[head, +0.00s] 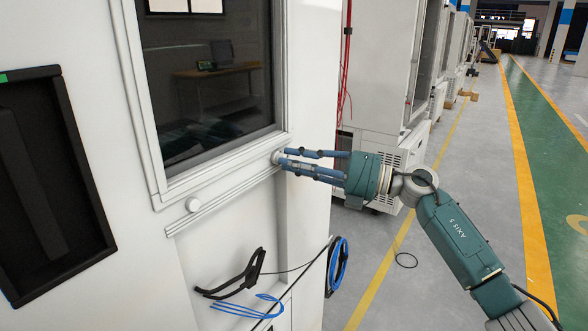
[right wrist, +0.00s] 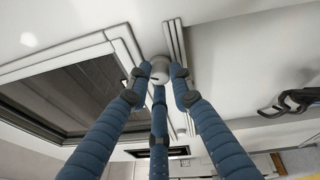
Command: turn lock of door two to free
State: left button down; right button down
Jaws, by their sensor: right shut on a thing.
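The white door (head: 140,110) of a test chamber has a large dark window. A round pale lock knob (head: 277,158) sits at its lower right corner. My right gripper (head: 285,158) has its blue fingertips closed around this knob, reaching in from the right. In the right wrist view the knob (right wrist: 160,66) shows between the tips of the three blue fingers, with a small dark mark on its side. A second round white knob (head: 192,205) sits lower left on the frame, untouched. No label shows which door is number two. My left gripper is out of view.
A black-framed panel (head: 60,180) is at the left. A black bracket (head: 235,278) and blue cable coils (head: 338,265) hang below the door. More white chambers (head: 375,65) stand behind to the right. The grey floor (head: 440,215) at right is mostly open.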

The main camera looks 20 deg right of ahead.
jog(key=n+g+h+b, duration=0.1)
jog(key=n, duration=0.4)
jog(key=shift+n, duration=0.4)
dwell(0.4)
jog(key=c, duration=1.5)
grip_release()
jog(key=shift+r, duration=0.1)
jog(key=shift+c, duration=0.2)
jog(key=v, duration=1.2)
jog(key=shift+r, duration=0.2)
jog(key=shift+a, duration=0.1)
